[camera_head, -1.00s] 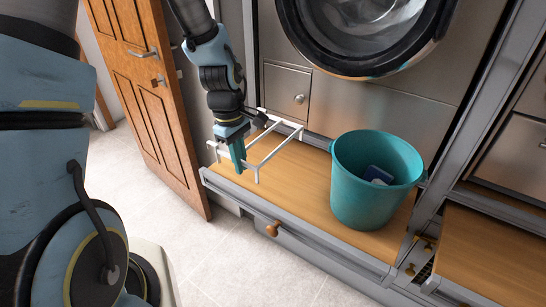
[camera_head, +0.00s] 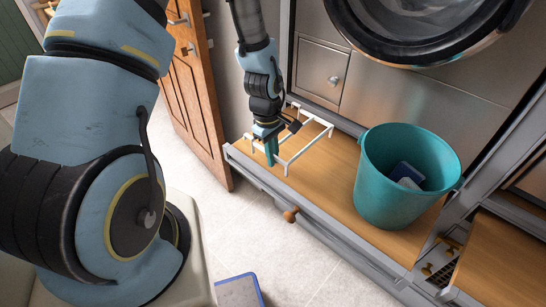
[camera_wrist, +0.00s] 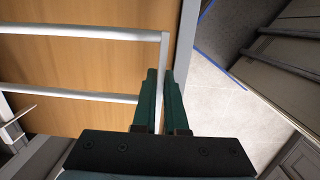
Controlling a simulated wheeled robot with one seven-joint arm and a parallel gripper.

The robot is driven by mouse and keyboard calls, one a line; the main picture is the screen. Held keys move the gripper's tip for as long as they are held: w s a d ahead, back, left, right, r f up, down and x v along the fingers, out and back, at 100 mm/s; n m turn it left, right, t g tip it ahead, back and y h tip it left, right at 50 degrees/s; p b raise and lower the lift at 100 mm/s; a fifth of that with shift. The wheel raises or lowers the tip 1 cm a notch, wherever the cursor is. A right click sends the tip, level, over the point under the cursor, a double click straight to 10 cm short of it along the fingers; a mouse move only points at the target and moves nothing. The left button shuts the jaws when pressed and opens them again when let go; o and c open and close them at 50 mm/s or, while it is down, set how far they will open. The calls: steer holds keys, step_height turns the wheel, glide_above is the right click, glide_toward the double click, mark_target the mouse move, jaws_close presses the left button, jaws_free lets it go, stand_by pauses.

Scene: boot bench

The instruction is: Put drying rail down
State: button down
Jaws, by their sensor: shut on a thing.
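The drying rail (camera_head: 310,146) is a white frame of thin bars with short legs. It is at the left end of the wooden bench top (camera_head: 330,190), low over it; I cannot tell whether all its feet touch the wood. My gripper (camera_head: 271,160) points down at the rail's near left side, its teal fingers closed on an outer bar. In the wrist view, the rail's white bars (camera_wrist: 80,33) run over the wood, and the end bar passes between the fingers of my gripper (camera_wrist: 163,80). The gripped spot is mostly hidden by the fingers.
A teal bucket (camera_head: 400,205) with a blue-and-white item inside stands right of the rail. A washing machine door (camera_head: 425,25) is above, with a small drawer (camera_head: 320,73) behind the rail. A wooden door (camera_head: 195,95) stands left. A blue-edged mat (camera_head: 240,292) lies on the floor.

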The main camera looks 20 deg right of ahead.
steer(key=shift+f, duration=0.65)
steer(key=c, duration=1)
jaws_free()
steer(key=shift+o, duration=0.2)
steer(key=shift+r, duration=0.1)
steer(key=r, duration=0.4)
steer(key=r+b, duration=0.1)
steer(key=r, duration=0.3)
steer(key=w+a+r+b, duration=0.1)
steer(key=r, duration=0.2)
steer(key=shift+r, duration=0.4)
steer(key=a+r+m+t, duration=0.1)
steer(key=a+r+m, duration=0.2)
steer(key=a, duration=0.8)
steer(key=a+r+m+t, duration=0.1)
steer(key=a+r+m, duration=0.3)
steer(key=a, duration=0.8)
step_height(320, 180, up, 2)
steer(key=shift+r+t+y, duration=0.1)
steer(key=shift+t+y, duration=0.2)
steer(key=shift+a, duration=0.1)
